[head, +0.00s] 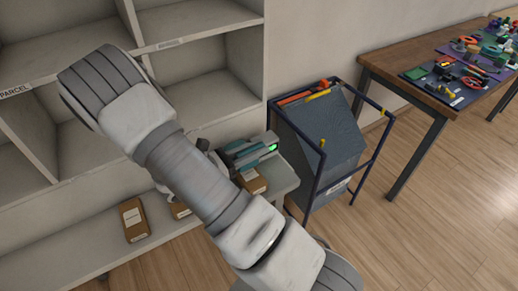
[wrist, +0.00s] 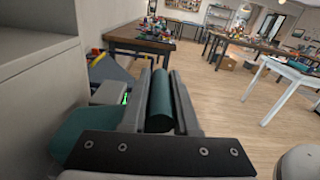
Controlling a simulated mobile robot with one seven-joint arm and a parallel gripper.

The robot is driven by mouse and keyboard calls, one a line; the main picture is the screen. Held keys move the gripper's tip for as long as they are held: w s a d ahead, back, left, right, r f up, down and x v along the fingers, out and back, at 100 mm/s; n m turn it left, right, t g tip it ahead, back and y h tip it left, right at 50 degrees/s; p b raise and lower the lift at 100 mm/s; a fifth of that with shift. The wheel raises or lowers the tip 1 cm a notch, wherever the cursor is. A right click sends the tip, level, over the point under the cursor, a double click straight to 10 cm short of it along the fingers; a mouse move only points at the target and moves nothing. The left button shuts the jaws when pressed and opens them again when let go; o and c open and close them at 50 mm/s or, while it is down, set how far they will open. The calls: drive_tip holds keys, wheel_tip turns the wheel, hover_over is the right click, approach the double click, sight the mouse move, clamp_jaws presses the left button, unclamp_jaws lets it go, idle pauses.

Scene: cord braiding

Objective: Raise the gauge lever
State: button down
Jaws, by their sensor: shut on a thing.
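The gauge (head: 250,150) is a grey and teal device with a lit green patch at its right end, on the low shelf in the head view. My arm hides its left part. In the wrist view its teal body (wrist: 82,135) shows at lower left, with a green light beside my finger. My gripper (wrist: 161,75) is shut on a dark green round bar (wrist: 160,110), which looks like the gauge lever's handle. The bar lies lengthwise between the two fingers. My forearm covers the gripper in the head view, so the lever's angle cannot be told.
A white cubby shelf (head: 195,22) stands behind the gauge. Small brown parcels (head: 134,220) lie on the low shelf. A blue-framed bin (head: 322,130) stands close at right. A wooden table (head: 400,62) with tools is farther right. The floor in front is clear.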

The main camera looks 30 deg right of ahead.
drive_tip(key=shift+w+a+r+n+p, duration=0.1)
drive_tip(key=shift+w+r+n+p, duration=0.5)
drive_tip(key=shift+w+n+p, duration=0.75)
drive_tip(key=shift+w+a+r+n+p, duration=0.1)
drive_tip(key=shift+w+r+n+p, duration=0.75)
drive_tip(key=shift+w, duration=1.1)
drive_tip(key=shift+w+r+n+p, duration=0.4)
drive_tip(key=shift+w+n+p, duration=0.3)
drive_tip(key=shift+w+n, duration=0.8)
drive_tip(key=shift+w, duration=0.15)
drive_tip(key=c, duration=0.7)
unclamp_jaws()
